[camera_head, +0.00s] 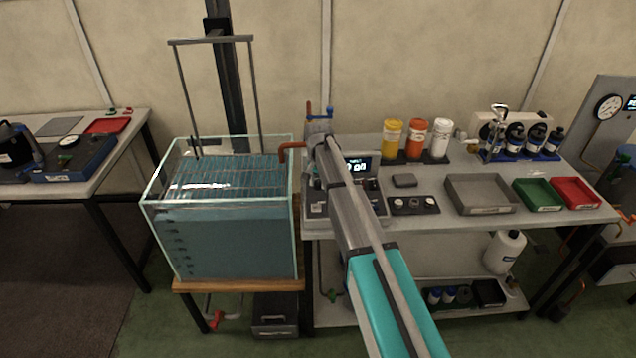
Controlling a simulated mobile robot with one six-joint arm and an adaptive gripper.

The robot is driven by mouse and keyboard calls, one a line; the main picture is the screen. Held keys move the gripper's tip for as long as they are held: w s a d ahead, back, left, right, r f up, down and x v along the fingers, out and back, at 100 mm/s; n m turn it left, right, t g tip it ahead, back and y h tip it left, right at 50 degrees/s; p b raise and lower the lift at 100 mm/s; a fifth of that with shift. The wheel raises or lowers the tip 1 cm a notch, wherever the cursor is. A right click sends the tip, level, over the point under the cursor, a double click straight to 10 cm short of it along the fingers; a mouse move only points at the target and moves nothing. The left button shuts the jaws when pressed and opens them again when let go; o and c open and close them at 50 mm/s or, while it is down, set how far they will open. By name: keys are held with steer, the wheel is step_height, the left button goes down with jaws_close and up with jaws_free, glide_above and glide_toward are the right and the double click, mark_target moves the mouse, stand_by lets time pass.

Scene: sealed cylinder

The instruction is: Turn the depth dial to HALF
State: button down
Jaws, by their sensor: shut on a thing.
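A control box (314,207) with a small lit display (361,166) stands at the left end of the bench. The display's text is partly covered and too small to read surely. My arm reaches across the box from the lower right. My gripper (313,172) is at its far end, low over the left part of the box and mostly hidden by my own arm. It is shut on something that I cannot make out. The depth dial and its marks cannot be picked out; my arm covers much of the panel.
A glass tank (230,240) of blue liquid stands left of the bench, with a frame (211,40) above it. A small panel with knobs (413,205), a grey tray (480,194), green (538,193) and red (576,193) trays, and several bottles occupy the bench to the right.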

steer(key=n, duration=0.5)
steer(key=shift+n, duration=0.4)
steer(key=n, duration=0.5)
steer(key=shift+n, duration=0.3)
steer(key=shift+c, duration=1.9)
jaws_free()
steer(key=shift+m, duration=0.4)
